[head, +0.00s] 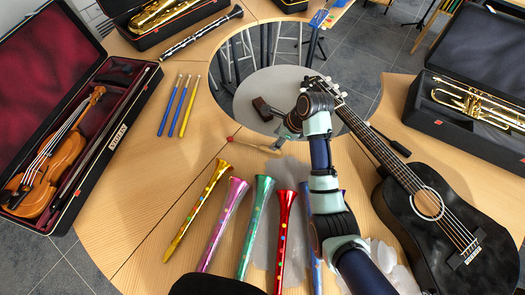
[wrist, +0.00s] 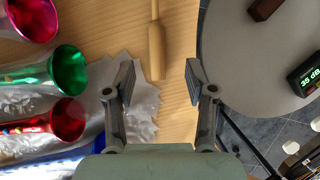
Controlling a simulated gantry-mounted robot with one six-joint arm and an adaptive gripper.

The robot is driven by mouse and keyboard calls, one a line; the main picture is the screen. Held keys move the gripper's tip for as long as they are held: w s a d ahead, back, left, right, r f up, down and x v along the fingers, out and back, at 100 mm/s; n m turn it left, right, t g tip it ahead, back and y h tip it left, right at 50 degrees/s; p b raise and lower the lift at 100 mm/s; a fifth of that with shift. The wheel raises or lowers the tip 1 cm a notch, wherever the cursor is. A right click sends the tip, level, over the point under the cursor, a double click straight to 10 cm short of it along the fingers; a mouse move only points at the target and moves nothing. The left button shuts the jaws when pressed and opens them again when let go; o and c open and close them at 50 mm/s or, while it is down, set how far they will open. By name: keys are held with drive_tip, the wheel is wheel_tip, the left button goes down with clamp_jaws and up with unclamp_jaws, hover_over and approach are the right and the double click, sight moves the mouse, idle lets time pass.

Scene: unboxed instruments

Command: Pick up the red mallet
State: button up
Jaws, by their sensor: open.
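The red mallet (head: 230,139) lies on the wooden table near its inner edge, left of my gripper (head: 284,139). Its small red head points left and its thin shaft leads to a thicker wooden handle. In the wrist view the handle (wrist: 156,50) runs down from the top edge, and its end shows between my two fingertips (wrist: 160,78); the red head is out of that view. My gripper is open with nothing held. Whether the fingers are at the handle's height or above it is unclear.
Several shiny horns, one of them red (head: 284,230), lie by crumpled foil (wrist: 148,105) left of my gripper in the wrist view. A grey round surface (head: 245,92) bears a dark brown block (head: 264,108). A black guitar (head: 425,205) is right; a violin case (head: 75,110) is left.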

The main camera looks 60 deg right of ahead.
sight(253, 146)
drive_tip(key=b+x, duration=0.1)
drive_tip(key=x, duration=0.1)
drive_tip(key=b+x, duration=0.1)
drive_tip(key=x, duration=0.2)
drive_tip(key=b+x, duration=0.2)
drive_tip(key=x, duration=0.1)
drive_tip(key=shift+s+a, duration=0.2)
drive_tip(key=shift+a, duration=0.1)
drive_tip(key=shift+r, duration=0.15)
clamp_jaws()
